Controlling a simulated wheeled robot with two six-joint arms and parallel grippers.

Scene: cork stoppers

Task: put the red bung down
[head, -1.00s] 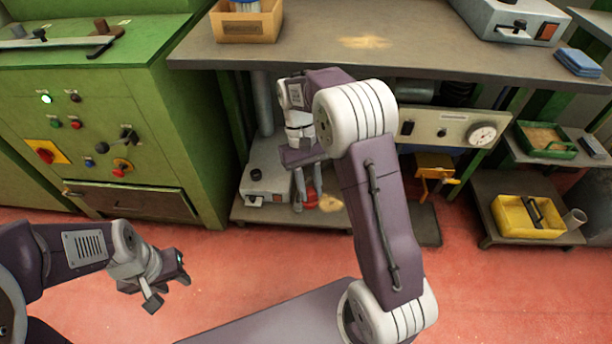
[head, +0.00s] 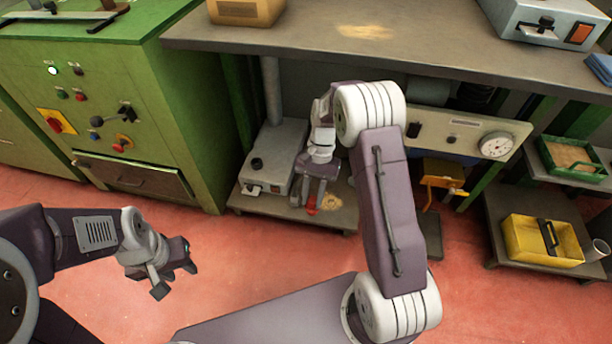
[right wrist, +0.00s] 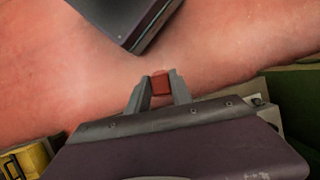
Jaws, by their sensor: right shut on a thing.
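The red bung (head: 312,204) is between the fingers of my right gripper (head: 308,203), low under the bench and by the front of the lower shelf (head: 340,217). In the right wrist view the bung (right wrist: 160,84) is pinched between the two fingertips (right wrist: 159,88), with red floor seen beyond it. I cannot tell whether the bung touches the shelf. My left gripper (head: 176,284) is over the floor at the left, fingers apart and empty.
A grey device (head: 273,160) stands on the lower shelf left of my right gripper. A tan patch (head: 331,201) lies just right of it. The workbench (head: 440,62) overhangs above. A yellow tray (head: 540,240) is at the right.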

